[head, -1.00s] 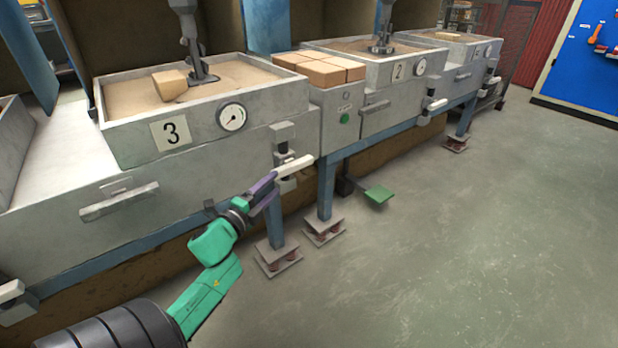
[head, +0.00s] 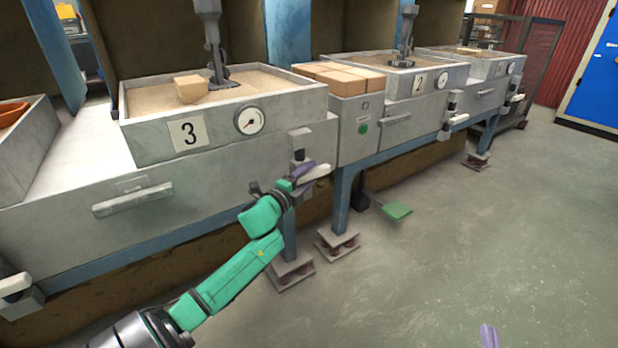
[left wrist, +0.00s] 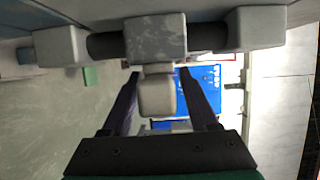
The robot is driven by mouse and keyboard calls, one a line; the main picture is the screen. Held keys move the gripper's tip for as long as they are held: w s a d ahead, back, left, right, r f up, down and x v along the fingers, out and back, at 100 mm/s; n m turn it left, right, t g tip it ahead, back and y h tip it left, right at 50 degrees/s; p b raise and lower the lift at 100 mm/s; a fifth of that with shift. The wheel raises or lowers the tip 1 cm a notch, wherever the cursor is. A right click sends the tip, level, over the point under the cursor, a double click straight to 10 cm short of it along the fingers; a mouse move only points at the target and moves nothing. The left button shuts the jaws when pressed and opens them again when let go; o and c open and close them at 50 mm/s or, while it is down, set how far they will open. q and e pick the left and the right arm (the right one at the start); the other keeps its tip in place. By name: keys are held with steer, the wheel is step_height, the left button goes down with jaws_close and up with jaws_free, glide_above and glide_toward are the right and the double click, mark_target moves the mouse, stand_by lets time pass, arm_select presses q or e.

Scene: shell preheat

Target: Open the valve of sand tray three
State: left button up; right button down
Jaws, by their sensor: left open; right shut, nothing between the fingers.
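Sand tray three (head: 190,155) stands at the left of the head view, with a "3" label and a dial gauge (head: 249,121). Its valve (head: 300,140) is on the right end of the tray's front, with a pale lever handle (head: 318,172) pointing out to the right. My left gripper (head: 303,171) is open at the handle. In the left wrist view, the handle (left wrist: 157,95) lies between the spread fingers of the left gripper (left wrist: 160,78), with gaps at both sides. My right gripper (head: 489,336) shows only as a purple fingertip at the bottom edge.
Bricks (head: 338,77) lie on a cabinet with a green button right of tray three. Tray two (head: 395,84) and another tray stand farther right. A green pedal (head: 397,210) and blue table legs on footings (head: 290,272) are below. The floor at right is clear.

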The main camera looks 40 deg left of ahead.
arm_select(q)
steer(key=shift+w, duration=0.1)
jaws_close()
steer(key=shift+f, duration=0.1)
stand_by(1.4)
